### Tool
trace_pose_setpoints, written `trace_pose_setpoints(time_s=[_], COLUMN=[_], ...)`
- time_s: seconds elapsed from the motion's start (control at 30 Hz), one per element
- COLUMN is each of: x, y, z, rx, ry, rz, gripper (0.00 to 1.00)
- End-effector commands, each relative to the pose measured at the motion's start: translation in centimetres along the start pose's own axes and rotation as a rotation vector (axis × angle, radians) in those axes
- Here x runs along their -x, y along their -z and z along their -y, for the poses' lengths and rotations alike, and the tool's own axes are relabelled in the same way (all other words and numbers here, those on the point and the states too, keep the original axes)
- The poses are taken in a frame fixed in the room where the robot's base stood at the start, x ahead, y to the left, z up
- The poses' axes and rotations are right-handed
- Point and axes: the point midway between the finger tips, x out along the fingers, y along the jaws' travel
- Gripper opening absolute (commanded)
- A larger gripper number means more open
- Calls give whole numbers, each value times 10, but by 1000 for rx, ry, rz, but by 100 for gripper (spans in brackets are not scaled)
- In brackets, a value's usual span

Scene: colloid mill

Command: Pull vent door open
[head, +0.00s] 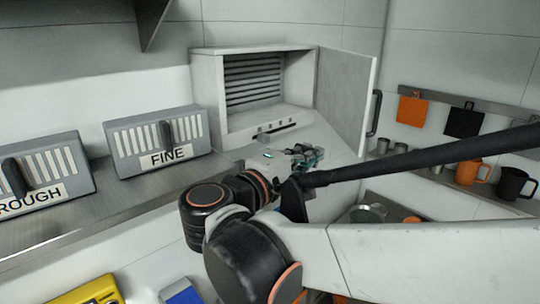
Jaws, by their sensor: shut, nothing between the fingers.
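The vent door (345,98) is a pale grey panel on the right side of the vent box (208,98). It stands swung open, and the louvred grille (253,80) inside the box shows. A dark door handle (374,113) is on the door's outer right edge. My gripper (308,156) is below and in front of the box opening, apart from the handle. Its fingers are small and partly hidden in this view; they look closed with nothing held.
Two grey units labelled FINE (158,140) and ROUGH (42,178) stand on the metal shelf to the left. Orange and black mugs (472,172) sit on a right-hand shelf, below hanging cloths (464,121). A dark bar crosses in front of the right wall.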

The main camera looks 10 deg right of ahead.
Motion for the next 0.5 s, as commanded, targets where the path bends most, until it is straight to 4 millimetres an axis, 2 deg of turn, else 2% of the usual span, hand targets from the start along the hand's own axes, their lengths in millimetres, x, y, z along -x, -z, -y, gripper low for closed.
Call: trace_pose_setpoints(time_s=[0.2, 0.5], x=[-38, -59], y=[-4, -27], z=[-1, 0], rx=[0, 0], ry=[0, 2], rz=[4, 1], gripper=[0, 0])
